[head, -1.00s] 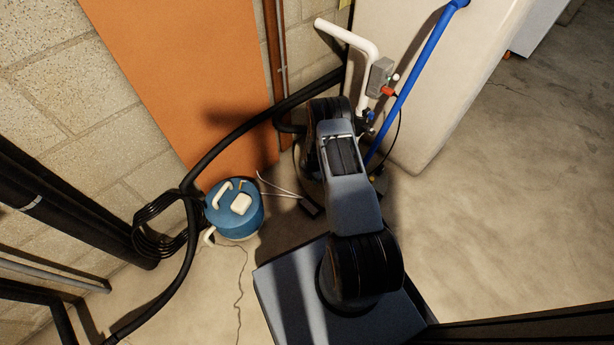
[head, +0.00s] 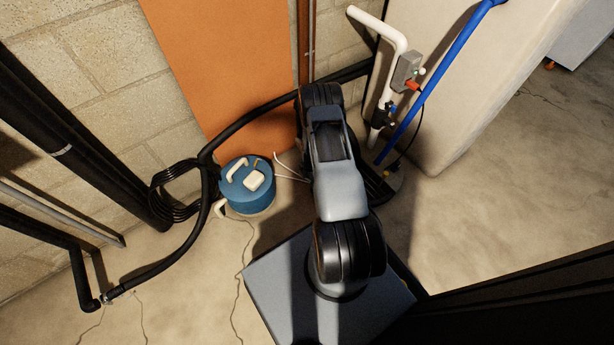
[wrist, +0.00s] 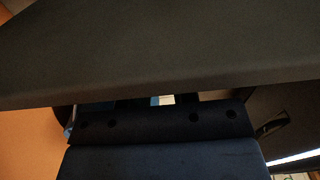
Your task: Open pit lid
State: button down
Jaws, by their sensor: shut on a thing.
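A large dark flat slab, seemingly the pit lid (wrist: 165,50), fills the upper half of the wrist view and slants across it. My gripper (wrist: 158,103) is right against its lower edge and shut on it; the fingertips are mostly hidden by the slab. In the head view my arm covers the gripper and most of the pit area. A dark edge (head: 376,184) shows just right of my arm, beside the white pipe; I cannot tell whether it is the lid or the pit rim.
A blue canister (head: 247,187) stands left of my arm. A black hose (head: 250,117) runs behind it. A white pipe (head: 388,85) with a valve and a blue pipe (head: 440,75) rise before a pale tank (head: 480,90). Floor at right (head: 490,210) is clear.

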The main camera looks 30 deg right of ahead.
jog(key=shift+s+a+f, duration=0.15)
jog(key=shift+s+a, duration=0.05)
jog(key=c, duration=1.3)
grip_release()
jog(key=o, duration=0.4)
jog(key=shift+w, duration=0.15)
jog(key=shift+d+r+p, duration=0.1)
jog(key=shift+r+p, duration=2.65)
jog(key=shift+r, duration=4.2)
